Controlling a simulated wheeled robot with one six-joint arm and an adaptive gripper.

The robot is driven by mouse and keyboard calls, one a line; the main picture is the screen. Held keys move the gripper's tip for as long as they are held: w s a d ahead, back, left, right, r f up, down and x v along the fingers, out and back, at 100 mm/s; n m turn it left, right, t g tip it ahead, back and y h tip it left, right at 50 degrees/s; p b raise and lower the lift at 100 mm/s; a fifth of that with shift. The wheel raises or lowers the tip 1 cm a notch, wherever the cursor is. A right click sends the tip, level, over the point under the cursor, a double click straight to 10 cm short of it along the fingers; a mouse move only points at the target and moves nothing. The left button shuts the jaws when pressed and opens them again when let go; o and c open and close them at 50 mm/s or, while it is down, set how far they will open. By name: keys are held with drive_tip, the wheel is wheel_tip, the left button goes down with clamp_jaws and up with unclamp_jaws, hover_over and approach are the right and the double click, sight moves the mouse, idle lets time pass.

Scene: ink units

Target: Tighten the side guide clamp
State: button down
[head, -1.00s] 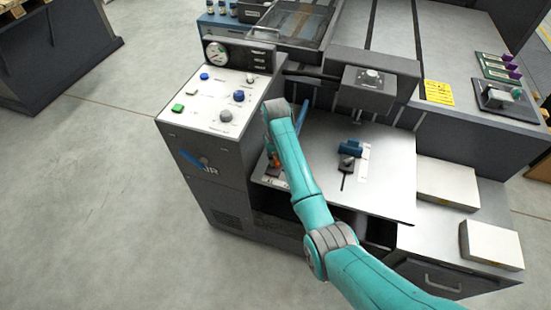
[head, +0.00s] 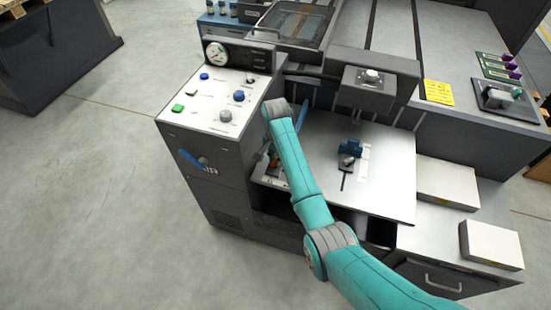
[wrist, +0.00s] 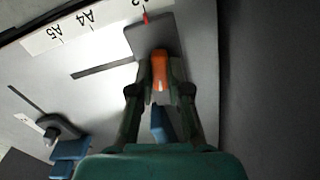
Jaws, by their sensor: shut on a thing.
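My gripper (wrist: 160,88) is shut on the orange clamp lever (wrist: 160,66) in the wrist view. The lever sits on a dark grey block (wrist: 148,35) beside the paper-size scale (wrist: 70,32), and a red pointer (wrist: 146,17) marks the scale. In the head view the orange lever (head: 274,158) shows only partly, left of my teal forearm, which hides most of the clamp. A blue part (wrist: 160,122) shows between my fingers in the wrist view. How tight the clamp is cannot be seen.
A second blue guide with a dark knob (head: 349,150) stands on the grey feed plate (head: 385,170). The control cabinet (head: 228,165) rises close to the left of my gripper. Boxes (head: 447,183) lie to the right.

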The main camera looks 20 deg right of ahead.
drive_tip(key=shift+m, duration=1.7)
drive_tip(key=c, duration=1.1)
unclamp_jaws()
drive_tip(key=shift+r, duration=0.15)
drive_tip(key=shift+r, duration=3.6)
